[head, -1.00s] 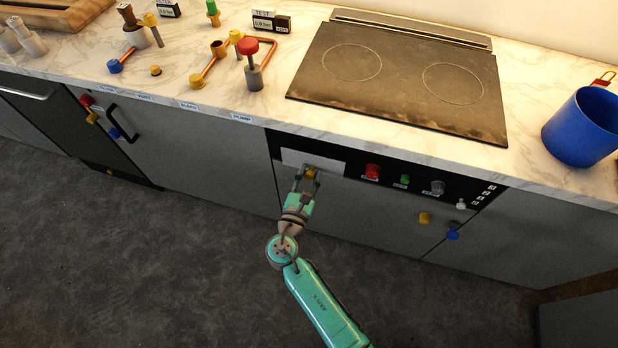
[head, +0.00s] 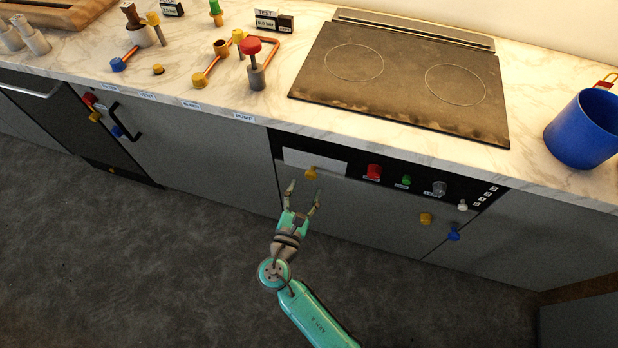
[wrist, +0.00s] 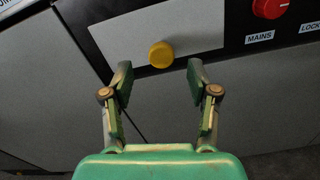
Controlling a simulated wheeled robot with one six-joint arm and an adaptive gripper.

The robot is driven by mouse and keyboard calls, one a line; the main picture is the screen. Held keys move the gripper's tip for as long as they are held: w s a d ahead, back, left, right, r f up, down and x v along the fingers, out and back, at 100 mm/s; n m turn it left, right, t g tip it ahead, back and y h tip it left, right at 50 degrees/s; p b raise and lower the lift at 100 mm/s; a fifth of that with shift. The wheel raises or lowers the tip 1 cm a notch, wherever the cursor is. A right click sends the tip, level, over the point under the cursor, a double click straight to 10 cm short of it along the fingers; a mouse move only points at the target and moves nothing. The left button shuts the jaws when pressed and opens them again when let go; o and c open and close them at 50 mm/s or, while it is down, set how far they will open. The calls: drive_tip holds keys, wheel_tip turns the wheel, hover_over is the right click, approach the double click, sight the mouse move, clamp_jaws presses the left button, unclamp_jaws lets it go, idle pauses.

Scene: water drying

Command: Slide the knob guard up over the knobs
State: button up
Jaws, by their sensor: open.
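The knob guard (head: 325,160) seems to be the pale grey plate at the left end of the black control panel under the hob; it also shows in the wrist view (wrist: 140,28). A yellow knob (head: 311,173) sits at its lower edge, and also shows in the wrist view (wrist: 161,55). I cannot tell what is behind the plate. Red (head: 374,172), green (head: 406,180) and grey (head: 439,188) knobs stand uncovered to its right. My gripper (head: 304,188) is open and empty, just short of the yellow knob, with a finger to either side in the wrist view (wrist: 160,70).
Below the panel, yellow (head: 426,218) and blue (head: 453,235) knobs stick out from the cabinet fronts, with a small white one (head: 462,205) above. A blue pot (head: 585,130) stands on the counter at right. The floor in front is clear.

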drive_tip(key=v, duration=0.6)
drive_tip(key=shift+s, duration=0.1)
idle(0.4)
drive_tip(key=s+d+f+m+g+y, duration=0.5)
drive_tip(key=s+d+f+m, duration=0.5)
drive_tip(key=s+d, duration=0.5)
drive_tip(key=s+d+r+m+y, duration=0.2)
drive_tip(key=s+d+r+m, duration=0.2)
drive_tip(key=s+r+m, duration=0.45)
drive_tip(key=s+d+r+m+t+h, duration=0.1)
drive_tip(key=s+d+r+m+t, duration=0.1)
drive_tip(key=s+r+m, duration=0.6)
wheel_tip(320, 180, up, 4)
drive_tip(key=m, duration=0.3)
drive_tip(key=shift+s+t, duration=0.3)
drive_tip(key=shift+t, duration=0.1)
